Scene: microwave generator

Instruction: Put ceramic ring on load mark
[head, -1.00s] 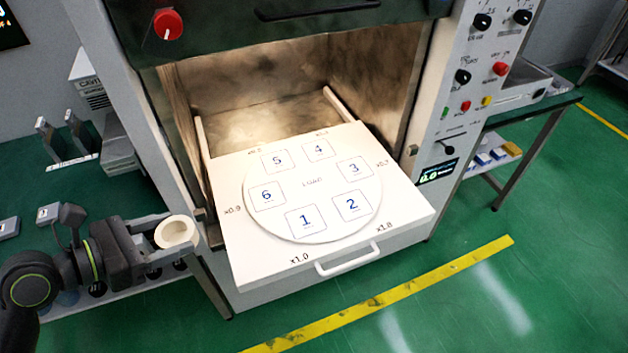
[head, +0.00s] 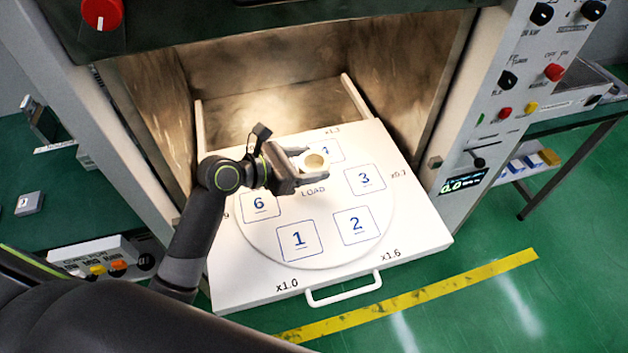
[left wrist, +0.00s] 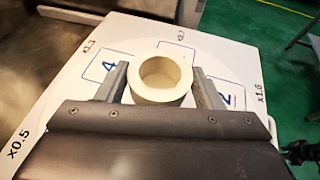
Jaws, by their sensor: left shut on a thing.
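The cream ceramic ring (head: 317,162) is between the fingers of my left gripper (head: 310,163), which is shut on it. The ring also shows in the left wrist view (left wrist: 162,77), open top facing up, held by my left gripper (left wrist: 162,85). In the head view the ring hangs over the far middle part of the round white plate, just beyond the LOAD mark (head: 313,190). The plate (head: 330,258) lies on the pulled-out white tray (head: 240,285) and bears numbered squares. Square 5 is hidden behind my gripper.
The oven chamber (head: 270,105) is open behind the tray, with its side walls close to the tray. The tray handle (head: 343,290) is at the front. A control panel (head: 510,80) stands at the right. A green bench (head: 60,190) is at the left.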

